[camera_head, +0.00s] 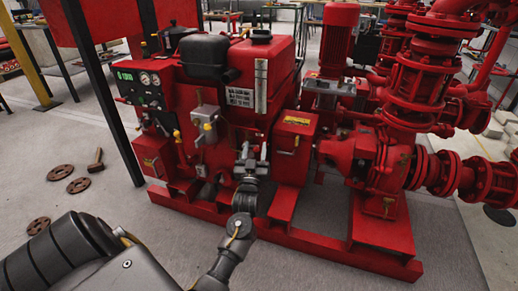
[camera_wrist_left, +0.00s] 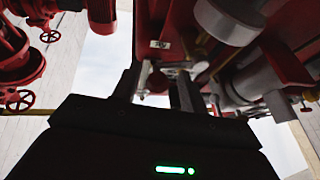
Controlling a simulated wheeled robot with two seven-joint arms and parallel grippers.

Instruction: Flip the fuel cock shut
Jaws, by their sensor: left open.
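My left gripper (camera_head: 252,162) reaches in from the bottom of the head view to the front of the red pumpset (camera_head: 216,175), and its jaws are open. In the left wrist view the two dark fingers of the left gripper (camera_wrist_left: 155,88) point up toward the underside of the red machine. A small pale metal fitting with a lever (camera_wrist_left: 146,76) shows between and beyond the fingers; it may be the fuel cock, but I cannot be sure. I cannot tell whether a finger touches it. In the head view the gripper hides this spot. My right gripper is not in view.
A red box (camera_head: 294,142) stands close to the right of the gripper. A grey box (camera_head: 205,122) and a gauge panel (camera_head: 139,85) are to its left. The red base rail (camera_head: 330,256) runs below. Handwheels (camera_head: 60,172) and a hammer (camera_head: 97,160) lie on the floor at left.

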